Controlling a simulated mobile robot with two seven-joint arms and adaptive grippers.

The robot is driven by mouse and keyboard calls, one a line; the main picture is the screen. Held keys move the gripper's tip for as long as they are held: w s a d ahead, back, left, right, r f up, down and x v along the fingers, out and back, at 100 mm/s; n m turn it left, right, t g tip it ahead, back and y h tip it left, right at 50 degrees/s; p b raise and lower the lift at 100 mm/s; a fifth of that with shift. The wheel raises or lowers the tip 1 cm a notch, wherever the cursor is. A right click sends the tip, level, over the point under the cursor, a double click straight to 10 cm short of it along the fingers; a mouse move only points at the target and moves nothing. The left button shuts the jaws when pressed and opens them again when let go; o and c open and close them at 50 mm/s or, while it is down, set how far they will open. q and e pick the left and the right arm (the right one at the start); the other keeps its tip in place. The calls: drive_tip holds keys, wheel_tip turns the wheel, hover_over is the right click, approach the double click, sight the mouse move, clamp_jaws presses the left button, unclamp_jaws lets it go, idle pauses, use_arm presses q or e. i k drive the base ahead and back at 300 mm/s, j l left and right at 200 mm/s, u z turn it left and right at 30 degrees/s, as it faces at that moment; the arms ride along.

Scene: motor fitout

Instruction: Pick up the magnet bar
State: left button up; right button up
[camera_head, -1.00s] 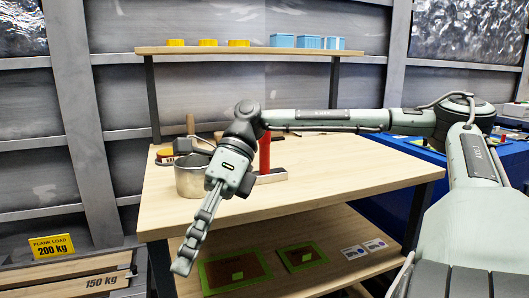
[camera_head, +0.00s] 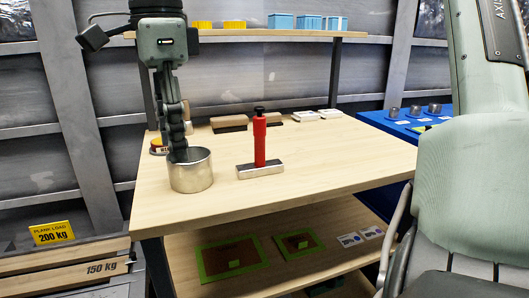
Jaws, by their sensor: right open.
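The magnet bar (camera_head: 259,150) stands upright on the wooden table, left of the picture's middle. It has a red handle with a black knob on top and a flat silver bar as its foot. My right gripper (camera_head: 178,150) points down at the steel cup, left of the magnet bar and apart from it. Its fingers show nearly edge-on and hold nothing that I can see. I cannot tell whether its fingertips are inside the cup or just above it. My left gripper is not in view.
The steel cup (camera_head: 191,173) stands on the wooden table (camera_head: 315,170). Brown blocks (camera_head: 229,123) and white blocks (camera_head: 305,115) lie along the table's back. An upper shelf (camera_head: 290,34) holds yellow and blue boxes. A blue bench (camera_head: 383,121) stands right. The table's right front is clear.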

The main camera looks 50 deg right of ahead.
sight(260, 167)
drive_tip(key=i+l, duration=0.1)
drive_tip(key=l, duration=0.55)
drive_tip(key=i+l, duration=0.1)
drive_tip(key=l, duration=0.5)
